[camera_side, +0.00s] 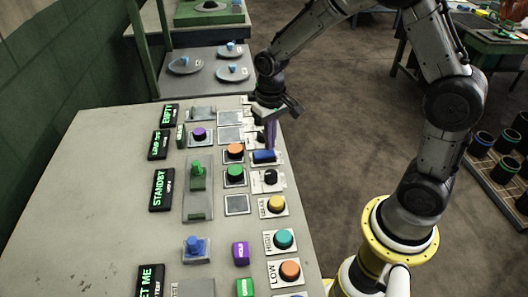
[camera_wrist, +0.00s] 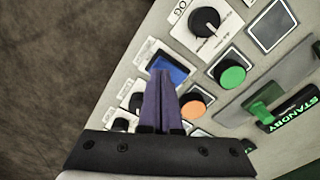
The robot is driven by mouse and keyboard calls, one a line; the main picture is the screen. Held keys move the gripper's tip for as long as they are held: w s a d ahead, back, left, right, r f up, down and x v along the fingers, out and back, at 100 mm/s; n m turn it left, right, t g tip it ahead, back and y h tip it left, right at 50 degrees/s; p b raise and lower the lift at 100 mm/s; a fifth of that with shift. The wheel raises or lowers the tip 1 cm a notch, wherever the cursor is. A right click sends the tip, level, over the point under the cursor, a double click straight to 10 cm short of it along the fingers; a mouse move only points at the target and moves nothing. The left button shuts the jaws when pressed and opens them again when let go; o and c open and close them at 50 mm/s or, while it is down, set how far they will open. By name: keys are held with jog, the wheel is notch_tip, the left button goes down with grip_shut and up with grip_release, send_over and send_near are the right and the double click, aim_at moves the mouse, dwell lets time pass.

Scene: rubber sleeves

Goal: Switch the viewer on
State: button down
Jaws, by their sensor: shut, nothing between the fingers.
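My gripper (camera_side: 270,143) is shut and empty, its purple fingers pointing down at the panel's right side. In the wrist view the gripper (camera_wrist: 161,76) has its fingertips over the lower edge of a blue rocker switch (camera_wrist: 172,66) on a white plate. The same blue rocker (camera_side: 263,157) shows just by the fingertips in the side view. I cannot tell whether the fingers touch it. A display reading STANDBY (camera_side: 162,190) stands on the panel; it also shows in the wrist view (camera_wrist: 298,108). I can read no label naming the viewer.
Close to the rocker are an orange button (camera_side: 235,149), a green button (camera_side: 235,172) and a black knob (camera_side: 270,177). A green lever (camera_side: 197,176) stands further left. The panel's left part (camera_side: 90,200) is bare.

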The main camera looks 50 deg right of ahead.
jog(key=shift+f, duration=0.75)
dwell(0.3)
jog(key=shift+r, duration=3.55)
notch_tip(320, 180, up, 7)
jog(key=t, duration=0.2)
send_over(270, 152)
jog(key=s, duration=0.1)
jog(key=s+r+t, duration=0.2)
jog(key=s+r, duration=0.3)
jog(key=s+f+n+t, duration=0.1)
jog(key=s+n, duration=0.2)
jog(key=s, duration=1.1)
jog(key=shift+a+f+t, duration=0.2)
jog(key=shift+a+t, duration=0.1)
jog(key=shift+a, duration=0.1)
